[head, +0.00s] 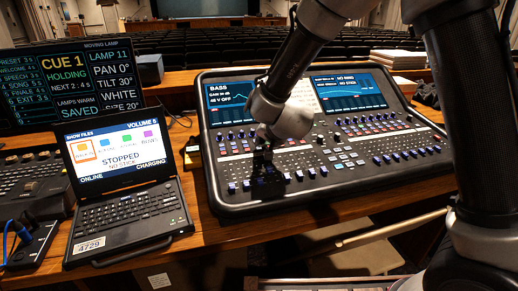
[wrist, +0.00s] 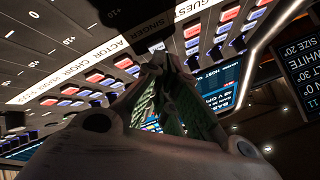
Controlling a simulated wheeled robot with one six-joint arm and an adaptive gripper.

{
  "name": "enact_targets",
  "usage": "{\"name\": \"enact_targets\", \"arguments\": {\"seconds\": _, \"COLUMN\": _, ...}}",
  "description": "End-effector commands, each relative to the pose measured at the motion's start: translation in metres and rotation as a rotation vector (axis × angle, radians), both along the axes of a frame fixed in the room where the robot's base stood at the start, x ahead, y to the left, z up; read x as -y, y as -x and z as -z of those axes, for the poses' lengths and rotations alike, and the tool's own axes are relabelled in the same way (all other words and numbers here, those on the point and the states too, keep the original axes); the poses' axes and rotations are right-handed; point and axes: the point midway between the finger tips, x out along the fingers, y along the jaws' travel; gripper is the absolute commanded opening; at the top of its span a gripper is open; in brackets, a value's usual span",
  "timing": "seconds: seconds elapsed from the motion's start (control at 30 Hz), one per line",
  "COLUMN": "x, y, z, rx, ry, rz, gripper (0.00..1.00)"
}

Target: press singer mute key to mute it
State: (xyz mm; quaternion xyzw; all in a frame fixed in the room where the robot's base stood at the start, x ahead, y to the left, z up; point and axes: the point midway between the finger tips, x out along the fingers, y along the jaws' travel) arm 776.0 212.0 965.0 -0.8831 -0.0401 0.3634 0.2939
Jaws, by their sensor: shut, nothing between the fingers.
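The mixing desk (head: 437,163) is a large dark console, tilted towards me, with two lit screens and rows of keys and faders. My gripper (head: 262,178) points down over its left-centre lower part. In the wrist view my gripper (wrist: 165,65) has its fingertips together, with nothing between them. The label SINGER (wrist: 150,27) shows right beside the fingertips. Red keys (wrist: 193,30) and blue keys run in rows to either side. The singer mute key itself is hidden behind the fingertips or too unclear to pick out. I cannot tell whether the fingertips touch the desk.
A laptop (head: 124,219) reading STOPPED stands left of the desk. A cue monitor (head: 68,85) is behind it. A smaller control panel (head: 20,185) sits at the far left. A stack of papers (head: 385,56) lies behind the desk at the right.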

Motion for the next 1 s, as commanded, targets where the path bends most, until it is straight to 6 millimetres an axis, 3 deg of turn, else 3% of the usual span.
{"name": "enact_targets", "arguments": {"seconds": 0.4, "x": 0.0, "y": 0.0, "z": 0.003, "rx": 0.0, "ry": 0.0, "rz": 0.0, "gripper": 0.0}}
{"name": "enact_targets", "arguments": {"seconds": 1.0, "x": 0.0, "y": 0.001, "z": -0.01, "rx": 0.0, "ry": 0.001, "rz": 0.001, "gripper": 0.0}}
